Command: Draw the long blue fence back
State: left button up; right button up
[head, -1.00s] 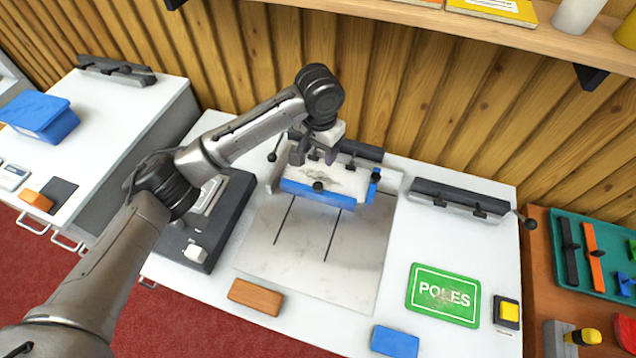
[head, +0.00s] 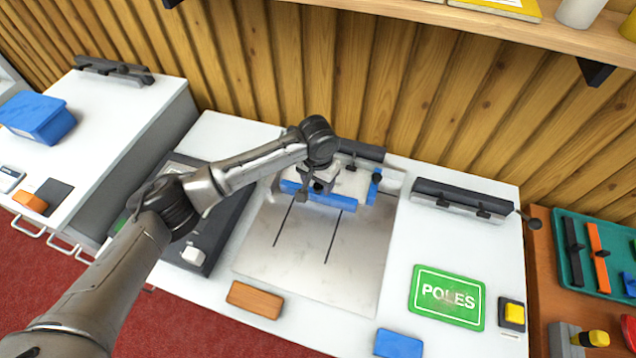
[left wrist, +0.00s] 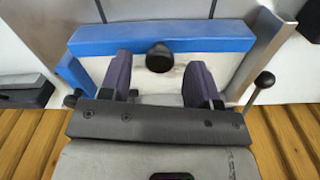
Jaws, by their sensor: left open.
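The long blue fence (head: 343,202) lies across the back of the grey bed plate (head: 310,250). It also shows in the left wrist view (left wrist: 205,38), with a round black knob (left wrist: 159,57) on it. My left gripper (head: 311,192) is at the middle of the fence, hiding the knob in the head view. In the left wrist view the two purple fingers of the left gripper (left wrist: 158,80) stand apart, with the knob between and just beyond them. I cannot tell whether they touch it. My right gripper is not in view.
A short blue piece (head: 374,187) stands at the fence's right end. A dark clamp bar (head: 462,200) lies right of the bed. An orange block (head: 255,299), a blue block (head: 398,343) and a green POLES sign (head: 447,296) lie in front. The plate's middle is clear.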

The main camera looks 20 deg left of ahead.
pick_arm(q)
jog(key=shift+f, duration=0.5)
jog(key=shift+c, duration=0.2)
grip_shut()
